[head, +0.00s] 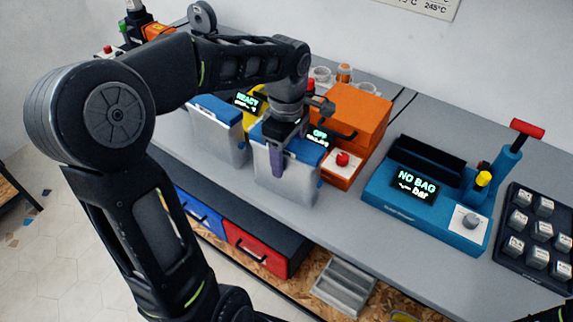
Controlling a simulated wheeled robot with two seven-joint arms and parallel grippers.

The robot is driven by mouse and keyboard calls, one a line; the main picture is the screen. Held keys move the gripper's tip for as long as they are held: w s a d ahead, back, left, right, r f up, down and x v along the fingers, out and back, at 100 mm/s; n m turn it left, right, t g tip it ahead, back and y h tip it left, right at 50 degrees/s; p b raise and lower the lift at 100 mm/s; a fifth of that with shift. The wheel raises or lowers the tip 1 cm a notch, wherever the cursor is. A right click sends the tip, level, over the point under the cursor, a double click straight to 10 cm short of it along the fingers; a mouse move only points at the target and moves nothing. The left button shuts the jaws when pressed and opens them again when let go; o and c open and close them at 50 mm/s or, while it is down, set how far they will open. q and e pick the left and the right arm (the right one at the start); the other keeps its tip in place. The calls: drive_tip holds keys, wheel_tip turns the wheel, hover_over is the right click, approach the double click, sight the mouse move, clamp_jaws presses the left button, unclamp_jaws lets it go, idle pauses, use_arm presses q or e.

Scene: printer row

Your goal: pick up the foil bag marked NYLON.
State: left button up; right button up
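I cannot make out a foil bag marked NYLON in the head view. My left gripper (280,150) points down over the blue-lidded clear box (285,182) at the middle of the bench. One dark finger shows in front of the box; the other is hidden, so its opening cannot be told. I see nothing held in it.
A blue machine (425,200) reading NO BAG stands right of an orange machine (350,115). A black rack (520,270) of small labelled blocks is far right. Another blue-lidded box (218,135) stands left. Blue (200,212) and red (255,250) drawers are below.

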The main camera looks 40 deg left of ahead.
use_arm(q)
clamp_jaws()
idle(0.4)
